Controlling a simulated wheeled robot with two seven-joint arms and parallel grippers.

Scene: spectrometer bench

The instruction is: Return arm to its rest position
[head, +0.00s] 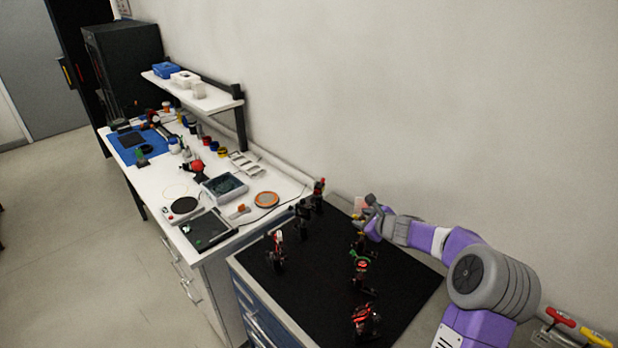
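My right arm (455,240), purple, grey and white, comes in from the right edge and reaches over the black breadboard. Its gripper (370,212) is above the board's far right part, close to a small optic mount (359,242). A small pinkish clear piece (360,204) shows beside the fingers; I cannot tell if it is held. The fingers are too small to tell open from shut. My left gripper is not in view.
A white bench (150,180) with tools stands left, under a shelf (205,98). The wall is behind. Open floor (70,240) lies left.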

